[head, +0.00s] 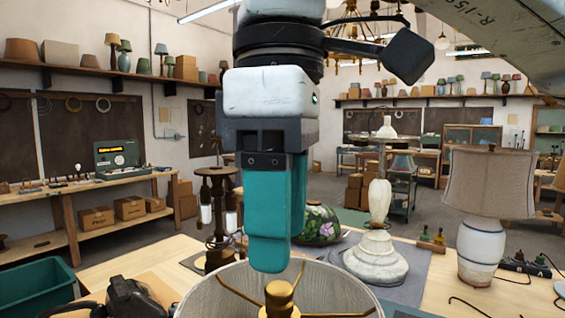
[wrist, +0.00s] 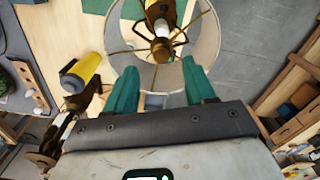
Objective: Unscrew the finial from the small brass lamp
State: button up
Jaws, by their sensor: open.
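A brass finial (head: 280,294) stands at the hub of brass spokes inside an open-topped pale shade (head: 345,293) at the bottom of the head view. The lamp's base is hidden there. In the wrist view the shade (wrist: 213,45) shows as a ring around a brass hub (wrist: 161,45) with spokes. My gripper (head: 275,258) points down with teal fingers, just above and slightly left of the finial in the head view. In the wrist view my gripper (wrist: 159,68) is open, its fingers apart and nothing between them. The fingers appear apart from the finial.
A white lamp base (head: 377,255) stands behind on a grey mat. A lamp with a beige shade (head: 489,183) stands at right. A dark brass candle fixture (head: 216,215) and a floral glass shade (head: 315,225) stand behind my gripper. A green bin (head: 38,288) is at left.

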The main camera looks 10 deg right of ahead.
aim_at(279, 288)
jog(key=shift+a+f, duration=0.1)
jog(key=shift+f, duration=2.45)
jog(key=shift+s, duration=0.1)
jog(key=shift+c, duration=0.2)
grip_shut()
jog(key=c, duration=0.6)
grip_release()
jog(key=shift+c, duration=0.2)
grip_shut()
jog(key=n+p, duration=0.2)
jog(key=p, duration=0.1)
jog(key=shift+r, duration=0.35)
jog(key=n+p, duration=0.3)
jog(key=n, duration=0.1)
jog(key=shift+f+n, duration=0.3)
jog(key=shift+n, duration=0.7)
